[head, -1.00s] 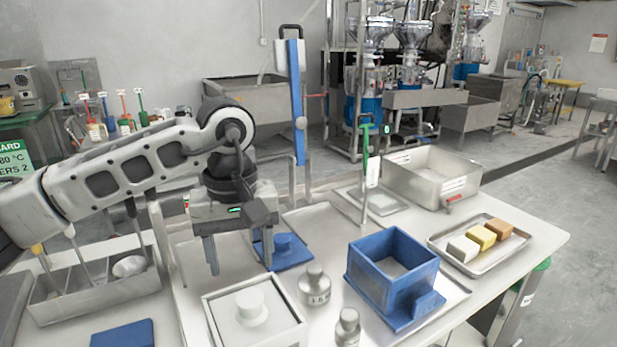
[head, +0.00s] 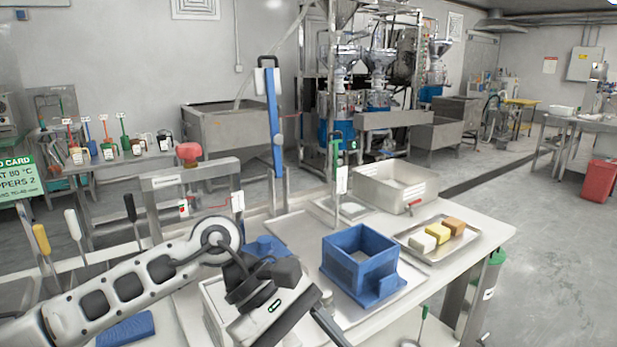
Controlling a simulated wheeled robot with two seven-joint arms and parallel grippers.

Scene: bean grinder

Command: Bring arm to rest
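My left arm comes in from the left, low over the front of the table. Its gripper (head: 328,328) points down and to the right near the bottom edge of the picture. One dark finger shows clearly, with nothing visible held; the finger gap cannot be made out. The blue open box (head: 360,255) stands on the table just right of and behind the gripper, apart from it. My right gripper is not in view.
A tray (head: 462,246) with white, yellow and orange blocks lies at the table's right. A tall blue lever (head: 275,125) rises at the back. A blue pad (head: 126,328) lies front left. A metal weight (head: 326,298) is partly hidden by the gripper.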

